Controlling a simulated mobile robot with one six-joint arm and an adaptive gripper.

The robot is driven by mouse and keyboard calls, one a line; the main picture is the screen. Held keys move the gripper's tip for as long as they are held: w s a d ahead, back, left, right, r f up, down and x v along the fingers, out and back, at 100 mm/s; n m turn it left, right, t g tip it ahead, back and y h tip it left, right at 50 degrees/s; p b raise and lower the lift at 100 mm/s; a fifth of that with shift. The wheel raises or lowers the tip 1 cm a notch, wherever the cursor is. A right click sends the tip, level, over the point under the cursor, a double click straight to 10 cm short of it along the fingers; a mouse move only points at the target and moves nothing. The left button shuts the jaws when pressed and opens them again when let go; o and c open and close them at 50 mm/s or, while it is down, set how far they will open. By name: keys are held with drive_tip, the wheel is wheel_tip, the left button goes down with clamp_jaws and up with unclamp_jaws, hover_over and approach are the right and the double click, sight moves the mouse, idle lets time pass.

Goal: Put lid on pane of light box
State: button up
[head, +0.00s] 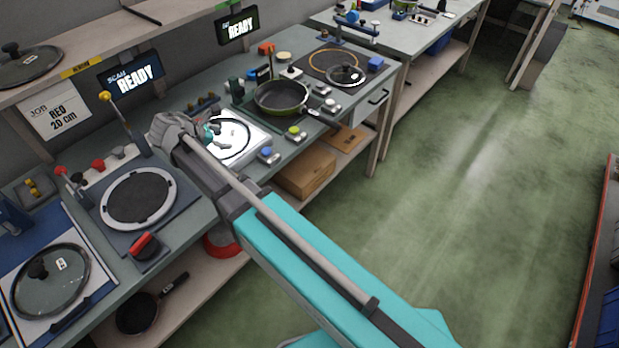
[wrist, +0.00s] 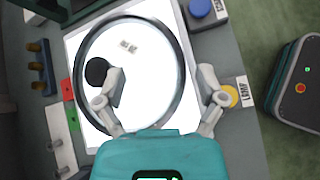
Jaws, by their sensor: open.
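The light box (head: 258,141) stands on the bench with its pane glowing white, and the pane (wrist: 75,45) fills much of the wrist view. A glass lid with a dark rim (wrist: 181,85) and a black knob (wrist: 97,72) lies over the pane; part of it also shows in the head view (head: 247,148). My gripper (wrist: 162,78) is open above the lid. Its left finger is beside the knob, overlapping its edge in the picture; I cannot tell whether they touch. Its right finger is outside the rim. In the head view my arm hides part of the box.
A blue button (wrist: 201,8) and a yellow lamp button (wrist: 229,96) sit right of the pane. A green pan (head: 282,97) stands behind the box. Other lids lie at lower left (head: 50,282), on the shelf (head: 28,66) and at the back (head: 346,75).

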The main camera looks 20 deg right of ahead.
drive_tip(key=s+d+f+m+g+y, duration=0.2)
drive_tip(key=s+d+f+m+y, duration=0.1)
drive_tip(key=s+d+m, duration=0.5)
drive_tip(key=s+d+f+m+g+y, duration=0.3)
drive_tip(key=s+d+m+y, duration=0.2)
drive_tip(key=s+d+m, duration=0.4)
drive_tip(key=d+m, duration=0.4)
drive_tip(key=shift+d+f, duration=0.2)
drive_tip(key=shift+d, duration=0.2)
